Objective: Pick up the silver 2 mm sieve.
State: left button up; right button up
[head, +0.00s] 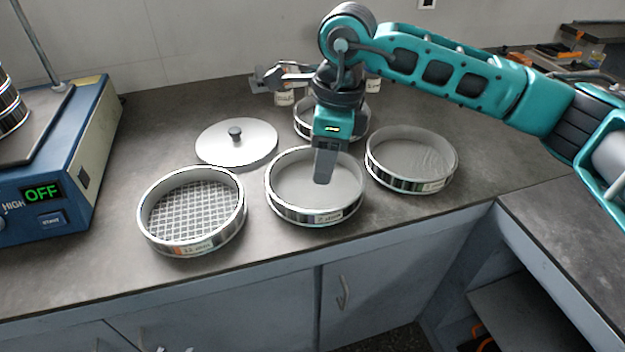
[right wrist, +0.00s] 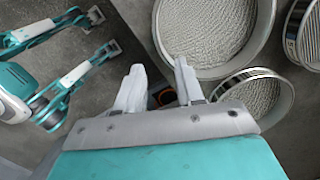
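A silver sieve (head: 290,205) with a fine pale mesh stands at the middle of the bench in the head view. Its small front label seems to read 2 mm, though the print is blurred. My right gripper (head: 323,178) points down in front of this sieve's mesh in the picture; its height above the mesh is unclear. The right wrist view shows the two fingers (right wrist: 158,78) apart, with nothing between them. Sieves with pale mesh show beyond them, including a large one (right wrist: 215,35); I cannot tell which is the 2 mm.
A coarse-mesh sieve (head: 190,210) stands left, a fine one (head: 410,160) right, and another (head: 360,128) behind my gripper. A knobbed lid (head: 236,145) lies behind. A blue shaker (head: 50,200) reading OFF stands far left. The bench's front edge is close.

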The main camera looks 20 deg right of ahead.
send_over(310, 211)
jog(key=d, duration=0.2)
jog(key=f, duration=0.6)
jog(key=shift+s+a, duration=0.15)
jog(key=shift+a, duration=0.1)
jog(key=f, duration=0.3)
jog(key=a+f, duration=0.1)
jog(key=f, duration=0.2)
jog(key=shift+w+a+f, duration=0.15)
jog(key=shift+w+a, duration=0.05)
grip_shut()
